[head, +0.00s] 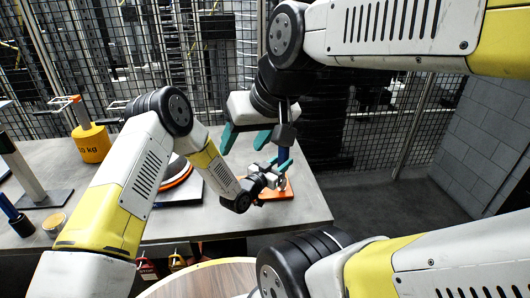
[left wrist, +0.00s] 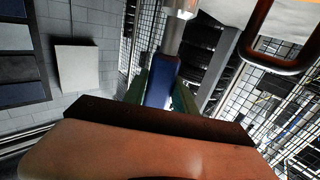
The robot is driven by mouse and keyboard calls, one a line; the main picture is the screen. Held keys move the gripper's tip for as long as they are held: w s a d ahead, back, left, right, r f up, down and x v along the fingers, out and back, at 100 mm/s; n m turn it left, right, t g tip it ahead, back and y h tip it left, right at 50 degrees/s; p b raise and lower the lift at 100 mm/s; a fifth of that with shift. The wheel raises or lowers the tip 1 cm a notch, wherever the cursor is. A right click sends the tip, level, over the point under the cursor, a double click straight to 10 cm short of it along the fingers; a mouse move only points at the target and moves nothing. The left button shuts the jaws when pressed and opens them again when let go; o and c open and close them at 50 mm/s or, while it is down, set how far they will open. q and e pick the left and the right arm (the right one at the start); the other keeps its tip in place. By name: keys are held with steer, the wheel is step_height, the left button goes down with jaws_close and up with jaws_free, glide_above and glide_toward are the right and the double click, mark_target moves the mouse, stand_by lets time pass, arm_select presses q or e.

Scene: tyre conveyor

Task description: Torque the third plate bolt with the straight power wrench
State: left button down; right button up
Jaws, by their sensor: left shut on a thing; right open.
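The straight power wrench (head: 283,155) stands roughly upright near the table's right end, with a blue body and a dark block above it. My left gripper (head: 276,168) is shut on it, teal fingers at its sides. In the left wrist view the blue body (left wrist: 161,84) sits between the fingers, with a silver end (left wrist: 178,28) beyond. An orange plate (head: 285,193) lies on the table just below the wrench. Its bolts are too small or hidden to tell apart. My right gripper (head: 244,147) is open and empty, up and left of the wrench.
A mesh fence (head: 140,60) stands behind. Floor to the right is clear.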

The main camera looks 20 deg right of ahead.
mark_target(281, 150)
arm_select(q)
steer(key=shift+f, duration=1.05)
stand_by(1.2)
steer(key=shift+r, duration=3.7)
